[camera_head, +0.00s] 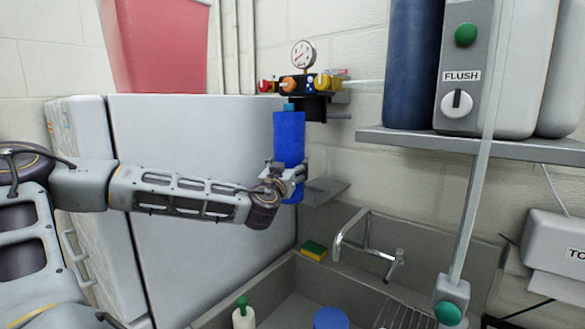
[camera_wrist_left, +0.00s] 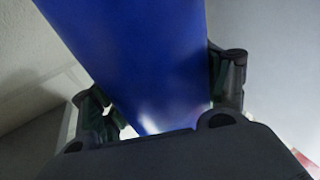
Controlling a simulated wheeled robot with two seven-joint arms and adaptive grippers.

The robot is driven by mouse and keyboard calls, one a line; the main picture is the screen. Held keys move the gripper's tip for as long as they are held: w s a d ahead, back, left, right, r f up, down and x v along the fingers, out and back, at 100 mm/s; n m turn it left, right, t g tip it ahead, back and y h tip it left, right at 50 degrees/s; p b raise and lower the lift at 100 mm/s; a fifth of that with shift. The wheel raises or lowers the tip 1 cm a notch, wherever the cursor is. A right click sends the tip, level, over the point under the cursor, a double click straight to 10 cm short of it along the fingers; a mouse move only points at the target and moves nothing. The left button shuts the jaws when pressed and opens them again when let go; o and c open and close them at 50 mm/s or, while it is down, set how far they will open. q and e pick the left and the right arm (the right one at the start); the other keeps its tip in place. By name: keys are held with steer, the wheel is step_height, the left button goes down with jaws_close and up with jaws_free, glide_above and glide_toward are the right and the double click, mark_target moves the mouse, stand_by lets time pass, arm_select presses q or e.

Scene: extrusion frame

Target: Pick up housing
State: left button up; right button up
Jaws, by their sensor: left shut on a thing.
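The housing (camera_head: 289,140) is a blue upright cylinder below the valve manifold (camera_head: 305,84) on the wall. A lighter blue piece (camera_head: 289,107) shows at its top, close under the manifold; I cannot tell whether they touch. My left gripper (camera_head: 288,172) is shut on the lower part of the housing. In the left wrist view the housing (camera_wrist_left: 140,60) fills the middle between the two fingers of the left gripper (camera_wrist_left: 165,105). Its lower end is hidden there by the gripper body. My right gripper is not in view.
A small grey wall shelf (camera_head: 326,191) is just right of the housing. A sink with a faucet (camera_head: 368,250) and a yellow-green sponge (camera_head: 314,250) lies below. A large white cabinet (camera_head: 200,180) stands behind my left arm. A shelf with tanks (camera_head: 480,144) is at right.

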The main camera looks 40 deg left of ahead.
arm_select(q)
steer(key=s+b, duration=0.4)
steer(key=s, duration=0.5)
steer(key=shift+s+d+b, duration=0.25)
steer(key=shift+d+b, duration=0.05)
steer(key=shift+b, duration=0.05)
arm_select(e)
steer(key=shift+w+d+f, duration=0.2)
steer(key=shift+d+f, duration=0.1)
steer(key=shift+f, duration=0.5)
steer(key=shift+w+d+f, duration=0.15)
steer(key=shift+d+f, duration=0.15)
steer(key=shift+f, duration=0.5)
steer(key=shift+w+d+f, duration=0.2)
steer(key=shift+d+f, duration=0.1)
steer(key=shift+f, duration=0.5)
